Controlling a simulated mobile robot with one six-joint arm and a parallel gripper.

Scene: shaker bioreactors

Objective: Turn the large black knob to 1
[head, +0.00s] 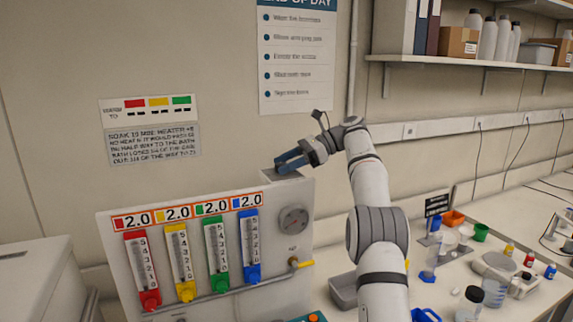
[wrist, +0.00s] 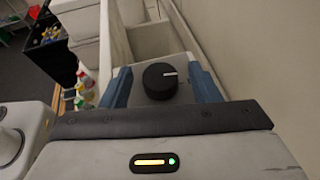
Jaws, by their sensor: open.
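The large black knob (wrist: 160,82) shows in the wrist view on a pale surface, with a white pointer line toward the right of the picture. My gripper (wrist: 163,88) is open, with one blue finger on each side of the knob and visible gaps between. I cannot tell how far down the fingers reach. In the head view my gripper (head: 291,161) is at a grey box top (head: 287,177) at the panel's upper right corner, and the knob cannot be made out there. No scale numbers around the knob are readable.
The white panel (head: 120,262) carries red, yellow, green and blue gauges under 2.0 labels, a grey round dial (head: 293,220) and a yellow valve handle (head: 301,264). A wall stands close behind my gripper. The bench (head: 520,300) at right holds bottles and bins.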

